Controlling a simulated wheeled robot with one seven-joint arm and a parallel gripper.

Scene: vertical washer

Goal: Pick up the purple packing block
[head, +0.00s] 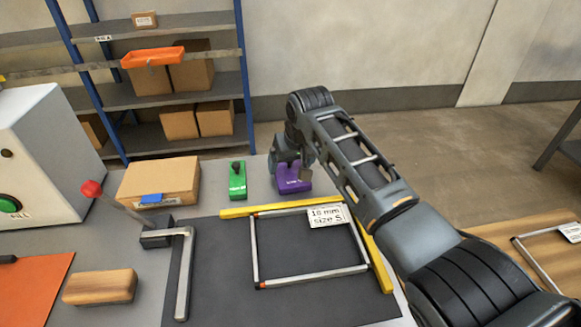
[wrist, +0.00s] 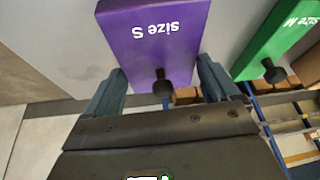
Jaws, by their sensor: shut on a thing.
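The purple packing block (head: 294,178) is at the back of the grey table, right of a green block (head: 237,181). In the wrist view the purple block (wrist: 155,35) reads "size S" upside down and has a dark knob (wrist: 163,84) on it. My gripper (wrist: 165,88) has one finger on each side of the block's near end and is shut on it. In the head view my gripper (head: 291,168) is partly hidden by the wrist and the block. I cannot tell whether the block is clear of the table.
The green block (wrist: 282,40) reads "size M" and stands close by. A cardboard box (head: 160,183) is to the left. A metal frame (head: 254,250) with a "18 mm size S" label lies on the dark mat (head: 215,300) in front. Shelves (head: 160,97) stand behind the table.

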